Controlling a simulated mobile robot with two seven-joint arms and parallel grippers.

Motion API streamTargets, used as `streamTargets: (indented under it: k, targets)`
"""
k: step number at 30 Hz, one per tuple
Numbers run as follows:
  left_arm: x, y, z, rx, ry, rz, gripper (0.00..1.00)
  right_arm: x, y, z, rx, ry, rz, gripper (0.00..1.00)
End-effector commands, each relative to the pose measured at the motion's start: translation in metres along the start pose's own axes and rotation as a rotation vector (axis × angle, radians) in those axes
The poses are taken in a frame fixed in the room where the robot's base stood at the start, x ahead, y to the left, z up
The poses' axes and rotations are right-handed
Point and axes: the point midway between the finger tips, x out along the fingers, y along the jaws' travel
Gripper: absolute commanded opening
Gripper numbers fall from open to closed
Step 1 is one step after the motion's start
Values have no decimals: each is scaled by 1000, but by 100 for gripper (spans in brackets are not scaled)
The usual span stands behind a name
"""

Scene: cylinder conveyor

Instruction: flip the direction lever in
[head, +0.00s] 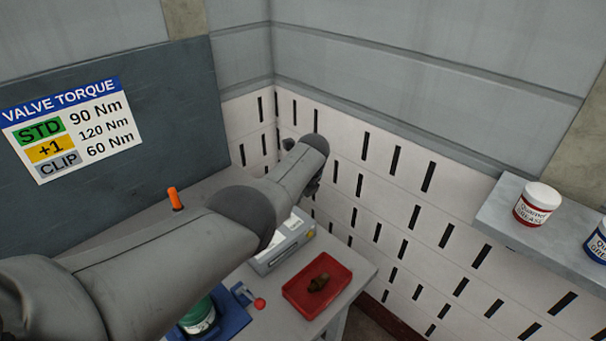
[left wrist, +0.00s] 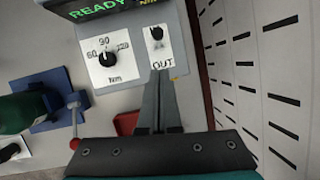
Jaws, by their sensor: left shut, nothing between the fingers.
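The direction lever (left wrist: 157,34) is a small black lever on a white plate marked OUT, in the left wrist view. It sits on the grey control box (head: 286,247), which also carries a torque dial (left wrist: 108,59) marked 60, 90 and a partly readable third value, and a green READY display (left wrist: 105,8). My left gripper (left wrist: 160,76) is shut and empty. Its fingertips are just below the OUT label, apart from the lever in the picture; whether they touch the plate I cannot tell. In the head view my left arm hides most of the gripper and the box's lever.
A red tray (head: 331,304) with a brown part (head: 318,283) lies right of the box. A blue vise (head: 236,322) with a red-knobbed handle (head: 260,304) holds a green cylinder (head: 198,318). An orange-handled tool (head: 175,199) stands behind. A slotted wall (head: 400,200) is close on the right.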

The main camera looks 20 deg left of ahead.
Motion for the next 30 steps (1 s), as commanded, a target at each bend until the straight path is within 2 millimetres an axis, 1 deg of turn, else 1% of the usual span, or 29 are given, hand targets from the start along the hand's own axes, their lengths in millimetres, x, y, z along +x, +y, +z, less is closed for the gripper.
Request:
streamTargets:
  k: [1,2,4,11,21,24,30]
  targets:
    - [-9,0,1,1,1,0,0,-11,1,-1,0,0,1,50]
    - [-12,0,0,1,1,0,0,-12,1,-1,0,0,0,50]
    - [-13,0,0,0,-1,-1,0,-8,0,-1,0,0,0,50]
    - [-29,0,-2,0,-1,-1,0,-8,0,-1,0,0,0,50]
    - [-65,-1,-2,0,0,-2,0,-11,0,-1,-1,1,0,50]
    - [-73,0,-3,0,0,-1,0,-11,0,-1,0,1,0,50]
    - [-80,0,-4,0,1,1,0,-11,0,-1,0,1,0,50]
